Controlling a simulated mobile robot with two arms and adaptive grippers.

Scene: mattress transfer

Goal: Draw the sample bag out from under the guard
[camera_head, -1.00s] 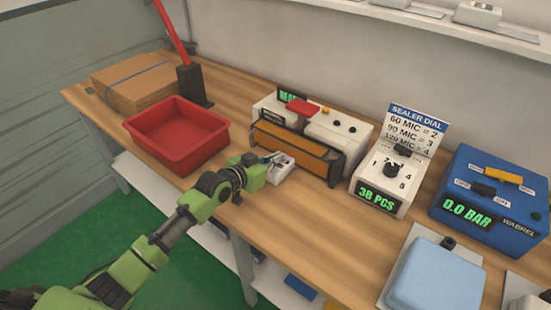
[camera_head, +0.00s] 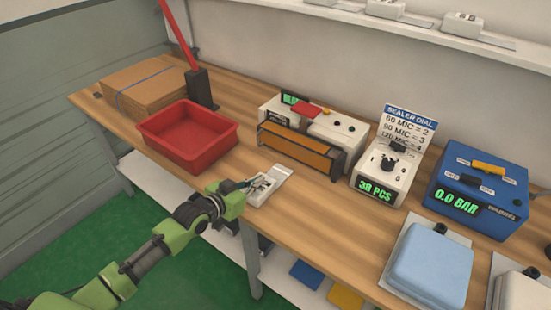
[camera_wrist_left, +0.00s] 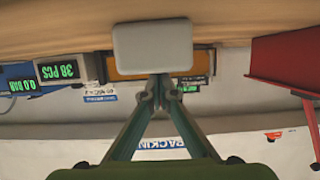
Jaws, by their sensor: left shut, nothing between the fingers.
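The sample bag (camera_head: 277,174), small, flat and pale grey, lies on the table in front of the sealer in the head view. It looks clear of the orange guard (camera_head: 297,151) on the sealer's front. My left gripper (camera_head: 257,183) is at the bag's near-left end, shut with nothing visible between the fingers; its fingers hide part of the bag. In the left wrist view the fingertips (camera_wrist_left: 161,92) are together just below a pale grey rounded block (camera_wrist_left: 150,48), likely the bag, which covers part of the orange guard (camera_wrist_left: 184,65). My right gripper is out of view.
A red tray (camera_head: 188,158) stands left of the sealer, with stacked cardboard (camera_head: 150,88) behind it. A counter reading 38 PCS (camera_head: 376,190) and a blue 0.0 BAR box (camera_head: 470,190) stand to the right. A pale blue pad (camera_head: 428,265) lies front right. The table's front edge is close.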

